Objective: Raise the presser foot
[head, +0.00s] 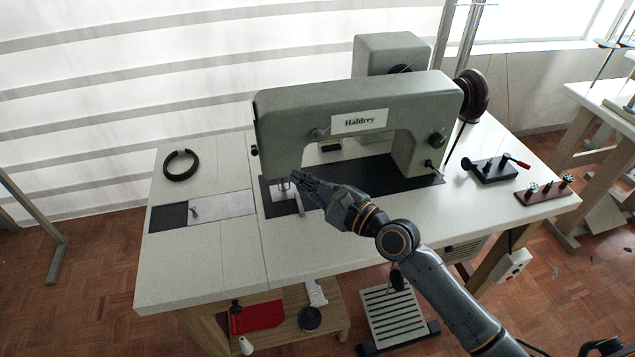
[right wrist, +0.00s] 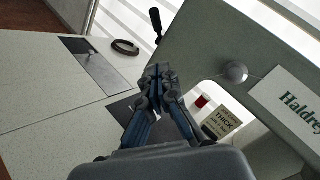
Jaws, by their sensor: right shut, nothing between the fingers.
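The grey-green sewing machine (head: 285,112), marked "Haldrey", stands on the white table. Its needle and presser foot area (head: 284,186) is under the left end of the head, partly hidden by my right gripper (head: 300,181). A small black knob (head: 254,150) shows at the head's left end; a black-knobbed lever (right wrist: 156,22) stands up past my fingertips in the right wrist view. My right gripper (right wrist: 158,76) is shut and empty, fingers together, close to the machine head. Whether it touches the machine or lever, I cannot tell. My left gripper is out of view.
A dark ring (head: 181,165) lies on the table's left part, near a metal slide plate (head: 222,205). A card reading "THICK" (right wrist: 222,121) stands under the machine arm. Small stands (head: 489,168) are at right. A pedal (head: 393,314) is below.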

